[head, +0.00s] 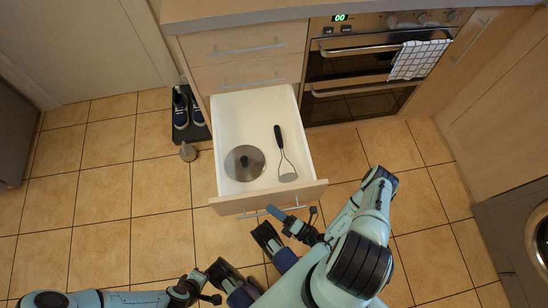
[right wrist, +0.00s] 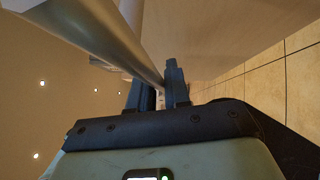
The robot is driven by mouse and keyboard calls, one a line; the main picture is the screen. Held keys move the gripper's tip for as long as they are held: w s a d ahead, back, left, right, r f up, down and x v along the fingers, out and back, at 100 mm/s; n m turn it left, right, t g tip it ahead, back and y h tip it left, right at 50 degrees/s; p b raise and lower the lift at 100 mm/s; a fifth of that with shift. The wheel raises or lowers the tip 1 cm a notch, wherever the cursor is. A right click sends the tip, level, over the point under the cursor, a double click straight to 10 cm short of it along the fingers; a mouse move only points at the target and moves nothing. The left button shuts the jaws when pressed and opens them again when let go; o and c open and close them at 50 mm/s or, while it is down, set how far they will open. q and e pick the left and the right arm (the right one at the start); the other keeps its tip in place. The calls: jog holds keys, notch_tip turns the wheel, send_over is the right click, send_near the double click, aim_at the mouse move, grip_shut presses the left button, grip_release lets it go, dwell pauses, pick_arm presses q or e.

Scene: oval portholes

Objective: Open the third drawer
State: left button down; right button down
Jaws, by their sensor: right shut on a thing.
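The third drawer (head: 306,186) stands pulled well out below two shut drawers in the head view. Its white inside holds a round metal lid (head: 236,168) and a masher with a black grip (head: 280,145). My right gripper (head: 294,215) is at the drawer's front, shut on its bar handle (head: 255,213). The right wrist view shows the metal handle (right wrist: 135,48) running between the fingers of my right gripper (right wrist: 158,88). My left arm is low in the head view, and its fingers cannot be made out clearly.
Dark shoes (head: 181,108) on a mat and a small brown object (head: 188,152) are left of the drawer. An oven (head: 360,70) with a checked towel (head: 419,59) is at the right. Tiled floor (head: 100,200) is clear at the left.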

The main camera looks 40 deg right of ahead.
jog(key=c, duration=1.2)
grip_release()
jog(key=v, duration=1.3)
jog(key=shift+s, duration=0.2)
